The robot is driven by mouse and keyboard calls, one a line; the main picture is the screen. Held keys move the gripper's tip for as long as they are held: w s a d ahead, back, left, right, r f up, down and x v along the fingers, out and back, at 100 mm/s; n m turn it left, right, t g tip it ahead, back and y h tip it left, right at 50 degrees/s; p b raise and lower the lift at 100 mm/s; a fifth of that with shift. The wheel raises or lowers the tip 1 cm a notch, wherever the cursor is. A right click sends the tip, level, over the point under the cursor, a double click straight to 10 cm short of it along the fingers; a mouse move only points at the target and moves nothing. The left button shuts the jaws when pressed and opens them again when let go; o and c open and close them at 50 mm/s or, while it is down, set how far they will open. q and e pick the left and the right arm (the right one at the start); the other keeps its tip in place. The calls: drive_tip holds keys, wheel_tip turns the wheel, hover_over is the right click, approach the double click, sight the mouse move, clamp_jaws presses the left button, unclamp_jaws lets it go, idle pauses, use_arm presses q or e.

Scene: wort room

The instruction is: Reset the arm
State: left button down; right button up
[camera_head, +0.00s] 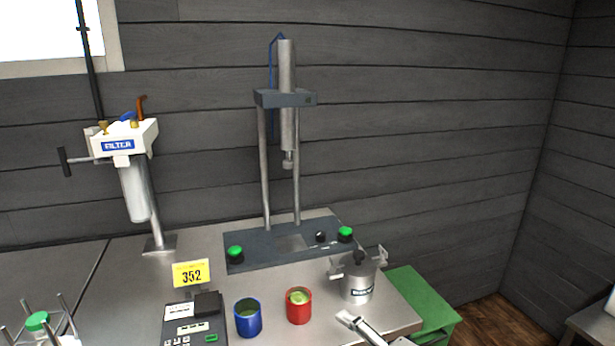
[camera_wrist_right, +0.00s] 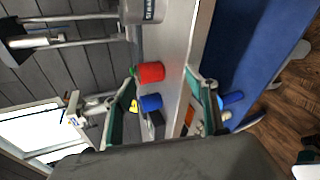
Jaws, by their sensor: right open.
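My right gripper (camera_wrist_right: 161,88) is open, its two green-padded fingers wide apart in the right wrist view. Nothing is held between them. The red cup (camera_wrist_right: 150,72) and the blue cup (camera_wrist_right: 150,102) show beyond the fingers. In the head view a light grey part, probably of my right arm (camera_head: 362,326), shows at the bottom edge, in front of the silver lidded pot (camera_head: 357,285). Most of that arm is out of the picture. My left gripper is not in view.
The metal table (camera_head: 140,280) carries a press (camera_head: 290,240) with green buttons, a filter stand (camera_head: 135,190), a dark device (camera_head: 195,325) with a yellow 352 sign (camera_head: 191,273), the red cup (camera_head: 299,306) and blue cup (camera_head: 248,318). A green cabinet (camera_head: 420,300) stands at the right edge.

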drive_tip(key=s+d+f+m+g+h, duration=0.2)
drive_tip(key=s+d+f+m+h, duration=0.3)
drive_tip(key=d, duration=0.4)
drive_tip(key=s+d+f+m+g+h, duration=0.1)
drive_tip(key=s+d+f+m+h, duration=0.1)
drive_tip(key=s+d+f+m, duration=0.6)
drive_tip(key=s+d+f+m+g+h, duration=0.2)
drive_tip(key=s+d+f+m+h, duration=0.3)
drive_tip(key=d, duration=0.6)
drive_tip(key=w+a+f+m+t+y, duration=0.1)
drive_tip(key=a+f+y, duration=0.3)
drive_tip(key=a+f, duration=0.2)
drive_tip(key=w+a+f+m+t+y, duration=0.2)
drive_tip(key=a+f+y, duration=0.2)
drive_tip(key=a, duration=0.7)
drive_tip(key=shift+f+t+y, duration=0.3)
drive_tip(key=shift+f, duration=0.55)
